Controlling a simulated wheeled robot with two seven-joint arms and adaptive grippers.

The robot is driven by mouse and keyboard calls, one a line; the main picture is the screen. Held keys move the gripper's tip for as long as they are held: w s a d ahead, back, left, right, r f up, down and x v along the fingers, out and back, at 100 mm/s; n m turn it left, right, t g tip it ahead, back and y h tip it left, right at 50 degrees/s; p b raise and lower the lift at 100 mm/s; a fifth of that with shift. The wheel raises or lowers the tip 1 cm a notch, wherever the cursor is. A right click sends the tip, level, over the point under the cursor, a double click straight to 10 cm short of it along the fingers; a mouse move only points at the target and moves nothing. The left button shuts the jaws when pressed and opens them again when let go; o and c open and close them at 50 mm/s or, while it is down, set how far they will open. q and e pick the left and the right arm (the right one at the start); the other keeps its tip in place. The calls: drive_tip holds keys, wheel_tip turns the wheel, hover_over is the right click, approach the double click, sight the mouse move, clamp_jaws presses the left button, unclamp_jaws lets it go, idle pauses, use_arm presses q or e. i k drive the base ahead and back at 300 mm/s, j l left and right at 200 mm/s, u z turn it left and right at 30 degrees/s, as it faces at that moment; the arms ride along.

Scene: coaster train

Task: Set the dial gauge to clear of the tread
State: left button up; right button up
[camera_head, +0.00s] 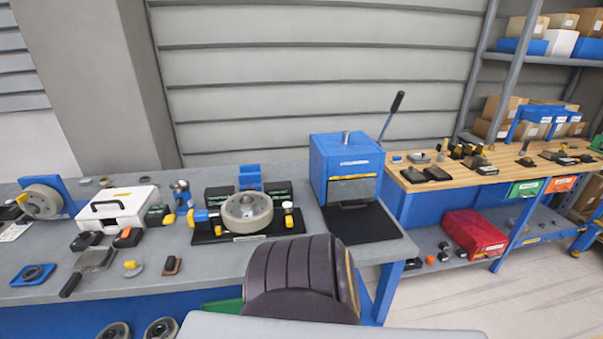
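A wheel (247,212) with a pale tread lies flat on a black fixture plate (228,238) on the grey bench. A blue and yellow part (203,217) stands at the plate's left end, near the tread. A small post with a white top and a yellow band (289,213) stands at the right of the wheel. I cannot tell which of these is the dial gauge, nor whether either touches the tread. Neither of my grippers is in view.
A blue press (346,165) with a long lever stands right of the fixture. A white case (118,209) and small tools lie to its left. A dark ribbed form (292,278) blocks part of the bench's front edge. A wooden-topped bench (440,180) stands farther right.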

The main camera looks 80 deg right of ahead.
sight(288, 214)
drive_tip(key=k+l+z, duration=0.1)
drive_tip(key=z, duration=0.3)
drive_tip(key=k+l+z, duration=0.2)
drive_tip(key=z, duration=0.2)
drive_tip(key=k+l+z, duration=0.2)
drive_tip(key=z, duration=0.2)
drive_tip(key=k+l+z, duration=0.1)
drive_tip(key=l+z, duration=0.15)
drive_tip(key=z, duration=0.15)
drive_tip(key=l+z, duration=0.25)
drive_tip(key=z, duration=0.15)
drive_tip(key=k, duration=0.05)
